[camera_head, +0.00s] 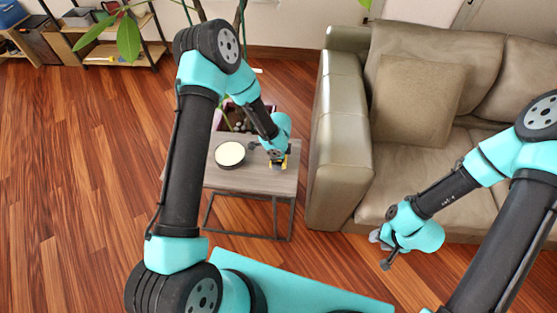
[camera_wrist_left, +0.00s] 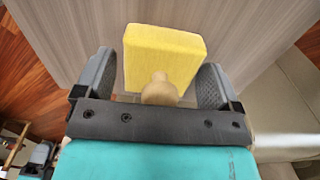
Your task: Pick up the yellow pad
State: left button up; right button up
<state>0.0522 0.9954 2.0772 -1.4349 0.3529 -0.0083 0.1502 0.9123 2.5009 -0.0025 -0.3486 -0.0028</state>
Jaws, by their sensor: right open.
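The yellow pad (camera_wrist_left: 165,50) is a block with a pale wooden knob (camera_wrist_left: 160,90) facing my left gripper (camera_wrist_left: 157,68). The fingers are spread wide, one on each side of the knob, with a visible gap to it. In the head view, a little of the yellow pad (camera_head: 287,161) shows beside my left gripper (camera_head: 277,161), at the right side of the small table (camera_head: 240,180). The wrist partly hides it there. My right gripper (camera_head: 381,251) is open and empty, low in front of the sofa.
A round dark dish with a pale inside (camera_head: 230,154) stands on the table, left of the pad. The grey-brown sofa (camera_head: 338,150) stands close to the table's right side. A potted plant (camera_head: 236,115) is behind the table. Wooden floor is clear at the left.

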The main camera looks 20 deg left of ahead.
pick_arm(q)
jog(key=c, duration=0.7)
jog(key=shift+r, duration=0.2)
jog(key=shift+c, duration=0.2)
jog(key=shift+r, duration=1.4)
jog(key=shift+s+r, duration=0.15)
jog(key=shift+r, duration=0.1)
jog(key=s+d, duration=0.2)
jog(key=s, duration=0.5)
jog(key=s+d+r, duration=0.1)
jog(key=s+d, duration=0.2)
jog(key=s, duration=0.5)
jog(key=shift+r, duration=0.2)
jog(key=shift+d, duration=0.1)
jog(key=o, duration=0.3)
jog(key=shift+c, duration=1)
